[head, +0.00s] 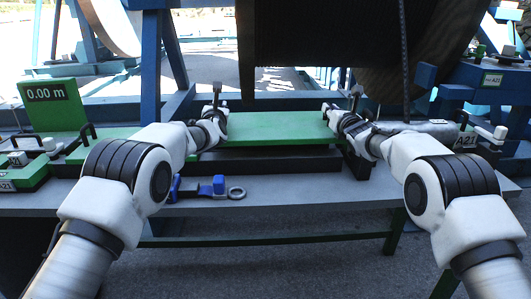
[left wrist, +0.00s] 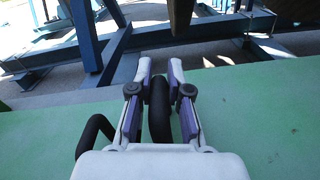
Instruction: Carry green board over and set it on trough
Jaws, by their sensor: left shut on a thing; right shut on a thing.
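The green board (head: 278,129) lies level between my two grippers, above a dark block (head: 262,161) that may be the trough; I cannot tell whether they touch. My left gripper (head: 216,97) is at the board's left end. In the left wrist view the left gripper (left wrist: 160,85) is shut on an upright black handle (left wrist: 158,115) over the green surface. My right gripper (head: 343,106) is shut at the board's right end, on what seems to be its other handle, mostly hidden by the gripper.
A grey bench (head: 290,189) holds a blue tool with a ring (head: 212,188) near its front. A green sign (head: 55,104) reading 0.00 m stands left. A large dark reel (head: 320,50) hangs behind the board. A grey piece (head: 420,128) labelled A21 lies right.

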